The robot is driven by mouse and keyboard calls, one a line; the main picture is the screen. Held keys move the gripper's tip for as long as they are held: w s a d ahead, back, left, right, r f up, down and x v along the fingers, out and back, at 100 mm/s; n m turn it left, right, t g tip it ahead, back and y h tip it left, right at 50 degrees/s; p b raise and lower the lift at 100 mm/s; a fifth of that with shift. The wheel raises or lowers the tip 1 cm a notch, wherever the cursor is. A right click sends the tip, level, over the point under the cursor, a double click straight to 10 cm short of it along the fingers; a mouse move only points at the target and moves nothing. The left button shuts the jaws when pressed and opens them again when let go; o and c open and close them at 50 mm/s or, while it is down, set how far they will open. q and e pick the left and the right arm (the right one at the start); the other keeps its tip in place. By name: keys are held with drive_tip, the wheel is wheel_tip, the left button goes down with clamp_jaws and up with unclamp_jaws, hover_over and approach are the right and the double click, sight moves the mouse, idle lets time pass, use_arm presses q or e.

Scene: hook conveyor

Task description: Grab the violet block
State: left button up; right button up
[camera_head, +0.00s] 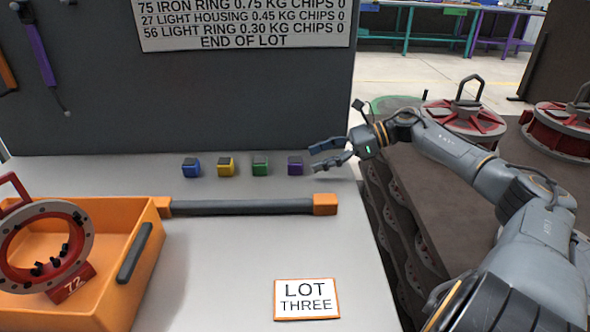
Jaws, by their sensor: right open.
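The violet block (295,166) sits on the grey table at the right end of a row of small blocks. It has a dark top and stands apart from its neighbours. My right gripper (316,158) comes in from the right with its fingers pointing left. It is open and empty, and its fingertips are just right of the violet block in the picture. I cannot tell whether they touch it. My left gripper does not show.
Left of the violet block stand a green block (260,166), a yellow block (226,167) and a blue block (191,168). A dark bar with orange ends (245,207) lies in front. An orange bin (128,290) holds a red ring part (45,247). A "LOT THREE" card (306,299) lies near the front.

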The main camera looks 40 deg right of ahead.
sight(296, 160)
drive_tip(key=x, duration=0.6)
drive_tip(key=shift+a+r, duration=0.25)
drive_tip(key=shift+r, duration=0.1)
drive_tip(key=shift+w+a+f, duration=0.2)
drive_tip(key=shift+a+f, duration=0.05)
drive_tip(key=shift+a, duration=0.05)
clamp_jaws()
drive_tip(key=shift+r, duration=0.1)
